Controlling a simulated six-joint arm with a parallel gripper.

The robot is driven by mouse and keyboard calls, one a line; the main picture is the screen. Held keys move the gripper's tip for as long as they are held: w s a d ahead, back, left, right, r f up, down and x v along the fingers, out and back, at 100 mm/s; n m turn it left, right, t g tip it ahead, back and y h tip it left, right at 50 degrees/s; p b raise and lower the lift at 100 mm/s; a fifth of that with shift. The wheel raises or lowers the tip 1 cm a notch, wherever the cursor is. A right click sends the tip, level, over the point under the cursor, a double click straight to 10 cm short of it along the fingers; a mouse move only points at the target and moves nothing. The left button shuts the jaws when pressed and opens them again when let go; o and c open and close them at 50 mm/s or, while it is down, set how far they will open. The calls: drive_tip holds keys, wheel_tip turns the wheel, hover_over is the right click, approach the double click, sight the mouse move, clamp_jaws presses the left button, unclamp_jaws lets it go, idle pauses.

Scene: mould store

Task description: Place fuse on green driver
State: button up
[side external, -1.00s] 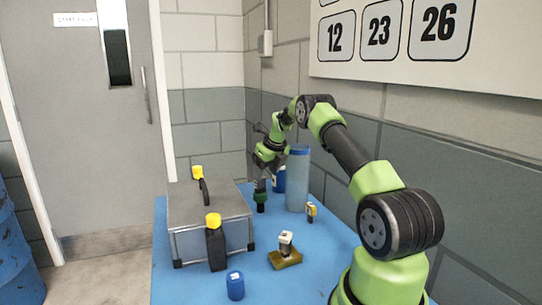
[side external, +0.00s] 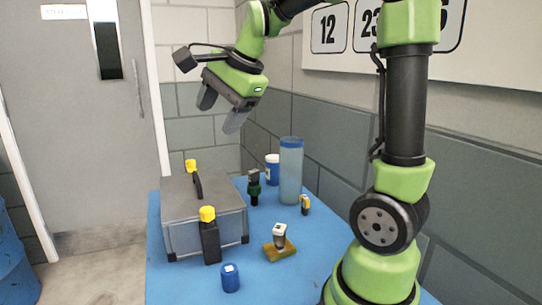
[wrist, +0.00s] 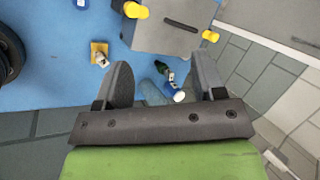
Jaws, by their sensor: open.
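The green driver (side external: 254,190) stands upright on the blue table, behind the right end of the grey toolbox. A small dark grey piece, which looks like the fuse (side external: 253,174), sits on top of it. In the wrist view the green driver (wrist: 171,77) shows between my fingers, far below them, with the grey piece (wrist: 160,66) at its end. My gripper (side external: 221,112) is open and empty, high above the toolbox and well clear of the driver. The exact contact between fuse and driver is too small to make out.
The grey toolbox (side external: 185,210) stands left. A tall bluish cylinder (side external: 291,175) and a blue-white tub (side external: 272,168) stand behind the driver. A grey-white object (side external: 280,234) rests on a brown-yellow block (side external: 272,251). A blue canister (side external: 230,279) is in front.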

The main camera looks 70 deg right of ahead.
drive_tip(key=s+a+f+n+t+y, duration=0.1)
drive_tip(key=s+a+f+n+y, duration=0.1)
drive_tip(key=s+a+n, duration=0.9)
drive_tip(key=s+n, duration=0.3)
drive_tip(key=n, duration=0.2)
drive_tip(key=shift+s+a+f, duration=0.25)
drive_tip(key=shift+a+f, duration=0.05)
drive_tip(key=shift+f, duration=0.05)
